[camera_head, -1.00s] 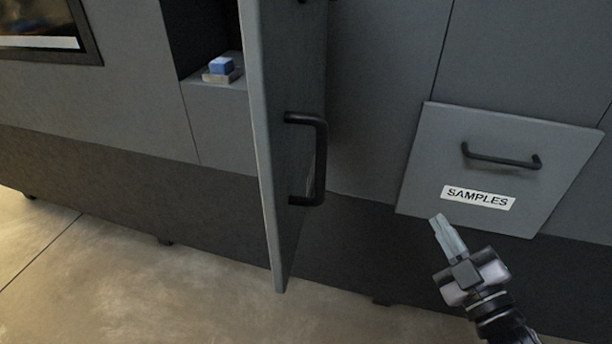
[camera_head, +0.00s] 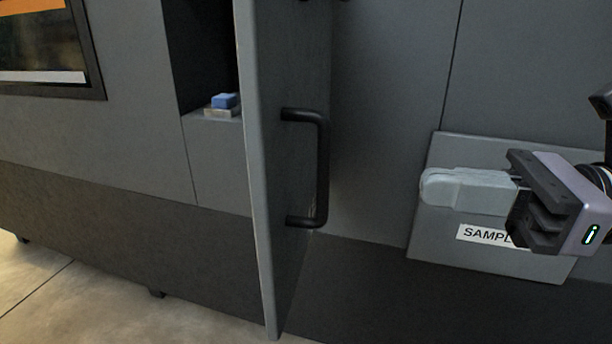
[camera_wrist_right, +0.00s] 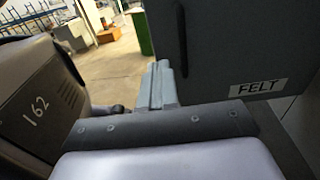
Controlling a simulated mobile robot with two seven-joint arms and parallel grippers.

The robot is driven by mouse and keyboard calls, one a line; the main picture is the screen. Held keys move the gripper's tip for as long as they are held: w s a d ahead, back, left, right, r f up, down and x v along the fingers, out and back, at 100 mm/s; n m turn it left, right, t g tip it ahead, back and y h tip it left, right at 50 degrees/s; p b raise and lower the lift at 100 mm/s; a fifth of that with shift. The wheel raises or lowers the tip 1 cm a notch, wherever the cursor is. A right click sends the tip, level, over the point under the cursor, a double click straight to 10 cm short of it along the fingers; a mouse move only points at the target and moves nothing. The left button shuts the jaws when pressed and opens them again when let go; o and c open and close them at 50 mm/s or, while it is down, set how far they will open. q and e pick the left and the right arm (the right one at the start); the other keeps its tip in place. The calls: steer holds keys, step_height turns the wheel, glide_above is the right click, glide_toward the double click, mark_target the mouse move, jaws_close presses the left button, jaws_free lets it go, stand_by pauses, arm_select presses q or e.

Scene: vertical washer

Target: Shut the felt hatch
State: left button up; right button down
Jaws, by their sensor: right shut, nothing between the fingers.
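The felt hatch (camera_head: 280,200) is a tall grey door standing open, swung out from the cabinet and seen nearly edge-on. Its black bar handle (camera_head: 322,168) is on the face towards the right. In the right wrist view the hatch (camera_wrist_right: 235,50) carries a FELT label (camera_wrist_right: 258,87). My right gripper (camera_head: 425,188) is shut and empty, to the right of the hatch and apart from the handle, its fingers pointing left. Its fingers also show in the wrist view (camera_wrist_right: 158,82), in front of the hatch. My left gripper is out of view.
The open compartment (camera_head: 205,50) left of the hatch holds a blue block (camera_head: 225,100) on a pale piece. A SAMPLES panel (camera_head: 440,235) lies behind my right gripper, partly hidden. A window (camera_head: 45,50) is at upper left. Bare floor (camera_head: 80,300) shows below.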

mark_target(273, 171)
steer(key=p+x, duration=0.3)
steer(key=x, duration=0.9)
steer(key=shift+a+r, duration=0.1)
steer(key=shift+a, duration=0.1)
steer(key=shift+w+a+p, duration=0.1)
steer(key=shift+a+p, duration=0.2)
steer(key=shift+a, duration=0.1)
steer(key=shift+a, duration=0.1)
